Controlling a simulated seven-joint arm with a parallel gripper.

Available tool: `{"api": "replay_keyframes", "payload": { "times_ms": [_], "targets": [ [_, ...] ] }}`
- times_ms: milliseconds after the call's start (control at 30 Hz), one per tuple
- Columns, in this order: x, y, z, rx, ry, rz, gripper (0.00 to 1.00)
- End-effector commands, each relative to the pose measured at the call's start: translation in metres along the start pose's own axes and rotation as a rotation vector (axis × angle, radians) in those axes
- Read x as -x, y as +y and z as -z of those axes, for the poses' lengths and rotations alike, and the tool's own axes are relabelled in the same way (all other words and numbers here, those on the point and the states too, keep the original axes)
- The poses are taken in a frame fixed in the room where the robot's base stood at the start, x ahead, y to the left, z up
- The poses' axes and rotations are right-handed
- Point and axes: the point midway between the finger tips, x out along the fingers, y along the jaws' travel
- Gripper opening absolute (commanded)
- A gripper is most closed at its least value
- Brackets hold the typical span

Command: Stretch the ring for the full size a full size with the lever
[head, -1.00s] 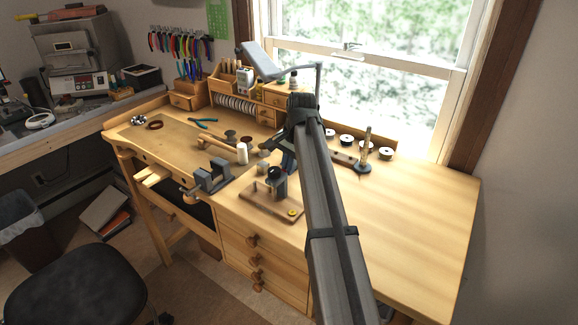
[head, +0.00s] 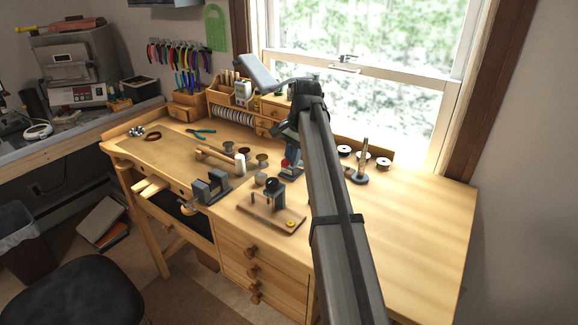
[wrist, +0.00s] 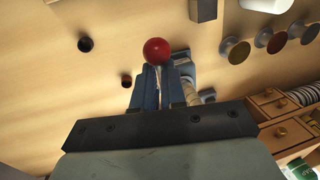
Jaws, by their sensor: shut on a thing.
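A blue tool with a red ball knob (head: 290,164) stands on the bench beside my arm, mostly hidden by it. I take it for the ring stretcher and its lever. In the wrist view the red ball (wrist: 157,50) is at the tips of my gripper (wrist: 165,74). The jaws are close together on what appears to be the lever just behind the ball. Blue-grey parts of the tool (wrist: 205,95) show to the right of the jaws. In the head view my gripper (head: 286,133) hangs from the arm's end, partly hidden. I cannot make out the ring.
A black device on a wooden base (head: 285,220) and a grey vise (head: 210,187) stand at the front edge. Spools (head: 262,160) and a white cylinder (head: 240,163) are to the left. A steel post (head: 363,160) stands right. The bench's right end is clear.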

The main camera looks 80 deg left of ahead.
Motion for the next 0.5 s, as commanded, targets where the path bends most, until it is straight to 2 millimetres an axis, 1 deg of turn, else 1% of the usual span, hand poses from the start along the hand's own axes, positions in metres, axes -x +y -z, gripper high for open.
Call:
{"api": "replay_keyframes", "payload": {
  "times_ms": [33,100,300,500],
  "targets": [
    [0.004,-0.005,0.011,0.0,0.013,0.007,0.0],
    [0.007,-0.006,0.017,-0.001,0.013,0.006,0.0],
    [0.012,-0.007,0.026,-0.002,0.012,0.004,0.0],
    [0.013,-0.007,0.03,-0.003,0.012,0.003,0.0]
  ]
}}
